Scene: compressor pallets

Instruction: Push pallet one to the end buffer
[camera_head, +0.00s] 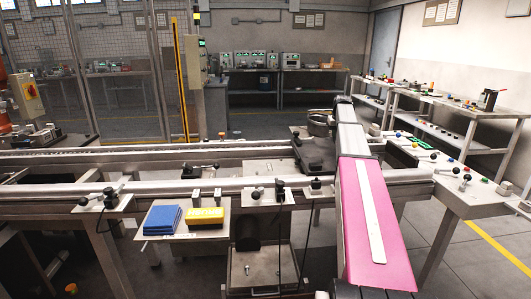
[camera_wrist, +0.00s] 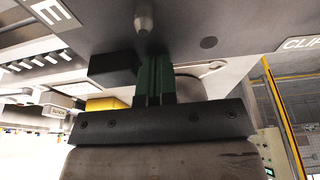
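A dark square pallet (camera_head: 318,158) sits on the conveyor near the middle of the head view, with a round dark metal part (camera_head: 319,121) on it. The far end of my arm covers its right side. I cannot tell from the head view whether my gripper touches the pallet. In the wrist view, my gripper's dark green fingers (camera_wrist: 155,75) are close together with nothing visible between them. They reach toward a dark flat surface (camera_wrist: 225,25) with a grey conical peg (camera_wrist: 143,22), probably the pallet. Contact there is unclear.
Conveyor rails (camera_head: 150,187) run across the scene. A side shelf holds blue plates (camera_head: 162,219) and a yellow box (camera_head: 205,217). A control table (camera_head: 470,195) with coloured buttons and knobs stands at the right. Mesh fencing (camera_head: 110,60) stands behind on the left.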

